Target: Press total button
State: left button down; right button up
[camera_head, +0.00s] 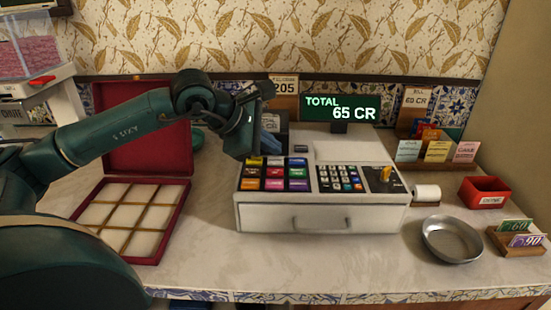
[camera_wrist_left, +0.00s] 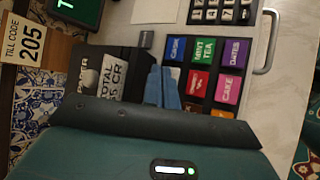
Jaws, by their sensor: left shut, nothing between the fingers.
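The white cash register (camera_head: 320,215) stands in the middle of the counter. Coloured keys (camera_head: 275,172) fill its left side and a number keypad (camera_head: 340,178) sits to their right. Its green screen (camera_head: 339,108) reads TOTAL 65 CR. My left gripper (camera_head: 246,150) is shut and empty, at the register's back left corner near the coloured keys. I cannot make out a key labelled total. My right gripper is not in view.
An open red box (camera_head: 180,205) with compartments is on the left. A paper roll (camera_head: 427,193), metal bowl (camera_head: 452,239), red tray (camera_head: 485,192) and card holders stand on the right. A till code 205 sign (camera_wrist_left: 25,42) is behind. The counter's front strip is clear.

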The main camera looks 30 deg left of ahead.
aim_at(270, 162)
pick_arm(q)
jog(key=shift+r, duration=0.1)
notch_tip(270, 162, up, 5)
jog(key=p, duration=0.3)
dwell(0.9)
